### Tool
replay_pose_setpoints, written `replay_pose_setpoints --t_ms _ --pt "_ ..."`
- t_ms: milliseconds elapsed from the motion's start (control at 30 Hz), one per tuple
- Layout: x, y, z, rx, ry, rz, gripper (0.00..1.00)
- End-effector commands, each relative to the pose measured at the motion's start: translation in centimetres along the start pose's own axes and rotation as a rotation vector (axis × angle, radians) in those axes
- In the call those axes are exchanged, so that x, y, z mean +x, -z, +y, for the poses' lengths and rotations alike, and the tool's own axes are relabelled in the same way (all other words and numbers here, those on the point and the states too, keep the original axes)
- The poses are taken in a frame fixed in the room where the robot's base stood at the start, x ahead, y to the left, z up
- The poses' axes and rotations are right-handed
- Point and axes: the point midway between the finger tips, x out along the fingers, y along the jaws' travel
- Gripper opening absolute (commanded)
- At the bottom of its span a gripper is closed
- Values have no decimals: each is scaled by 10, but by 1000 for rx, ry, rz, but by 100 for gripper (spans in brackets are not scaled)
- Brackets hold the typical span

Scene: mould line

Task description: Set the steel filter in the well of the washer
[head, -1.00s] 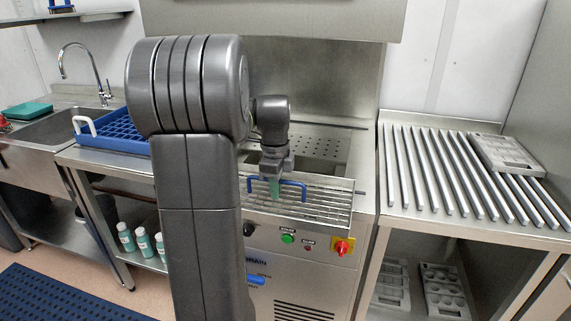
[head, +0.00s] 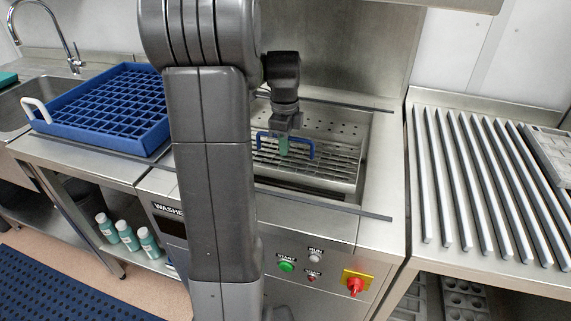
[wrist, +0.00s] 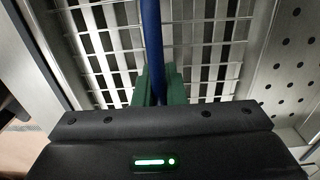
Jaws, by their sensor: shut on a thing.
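The steel filter (head: 325,171) is a wire grid with a blue handle (head: 312,150). My gripper (head: 283,146) is shut on the handle from above; its green fingers also clasp the blue bar in the wrist view (wrist: 153,84). The filter lies level within the outline of the washer well (head: 360,150), in front of its perforated rear plate. I cannot tell whether it rests on the bottom or hangs just above it. My arm hides the left part of the filter and well.
A blue rack (head: 100,108) stands on the left counter. A roller table (head: 480,180) lies to the right. The washer front has a green button (head: 286,266) and a red switch (head: 355,286). A dark rail (head: 340,206) runs along the well's front edge.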

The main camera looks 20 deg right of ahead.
Motion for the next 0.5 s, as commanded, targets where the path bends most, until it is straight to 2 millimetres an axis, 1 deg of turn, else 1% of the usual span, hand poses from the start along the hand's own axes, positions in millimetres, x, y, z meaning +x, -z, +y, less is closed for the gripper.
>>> replay_pose_setpoints --t_ms 33,100,367,500 --pt "11 0 0 0 -3 1 0" --pt "22 0 0 0 -2 1 0" --pt "43 0 0 0 0 0 0" --pt "64 0 0 0 -2 1 0"
